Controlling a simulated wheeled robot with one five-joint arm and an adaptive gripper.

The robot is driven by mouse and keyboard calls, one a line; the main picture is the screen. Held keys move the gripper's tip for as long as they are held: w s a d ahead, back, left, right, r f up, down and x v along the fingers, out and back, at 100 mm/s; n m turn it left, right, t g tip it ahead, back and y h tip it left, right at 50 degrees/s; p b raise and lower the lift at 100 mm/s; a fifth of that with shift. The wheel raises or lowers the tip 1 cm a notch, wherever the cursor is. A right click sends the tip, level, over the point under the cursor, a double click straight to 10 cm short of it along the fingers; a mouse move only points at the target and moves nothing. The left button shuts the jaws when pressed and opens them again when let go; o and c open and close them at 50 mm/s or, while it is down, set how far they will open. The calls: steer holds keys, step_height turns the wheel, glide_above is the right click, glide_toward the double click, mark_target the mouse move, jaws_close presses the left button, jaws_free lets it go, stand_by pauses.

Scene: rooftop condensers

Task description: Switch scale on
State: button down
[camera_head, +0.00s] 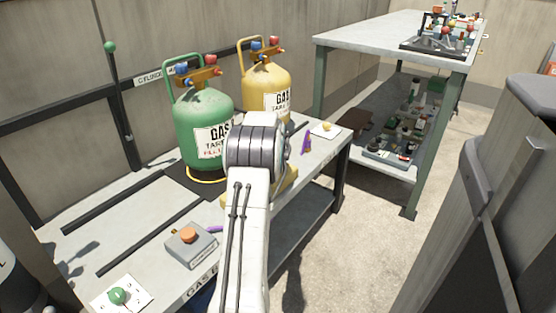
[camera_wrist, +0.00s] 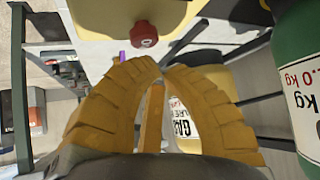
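My gripper (camera_wrist: 162,67) has two yellow ribbed fingers that bow inward, with their tips together and nothing visible between them. In the wrist view, a red round button or knob (camera_wrist: 144,33) with a pale mark sits on a yellowish body (camera_wrist: 110,18), just beyond the fingertips and apart from them. I cannot tell for sure whether this is the scale's switch. In the head view, my arm hides most of this spot. The green gas cylinder (camera_head: 203,118) stands on a dark low platform (camera_head: 188,187); the yellow cylinder (camera_head: 266,82) stands behind my wrist, its base hidden.
The bench (camera_head: 75,228) also holds a grey box (camera_head: 190,250) with an orange knob, a plate with a green knob (camera_head: 117,296) and a plate with a yellow knob (camera_head: 327,126). A second bench (camera_head: 375,33) stands at the back right. Open floor (camera_head: 370,245) lies between.

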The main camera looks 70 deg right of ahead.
stand_by(0.3)
steer(key=shift+r+p, duration=1.9)
steer(key=shift+r, duration=0.65)
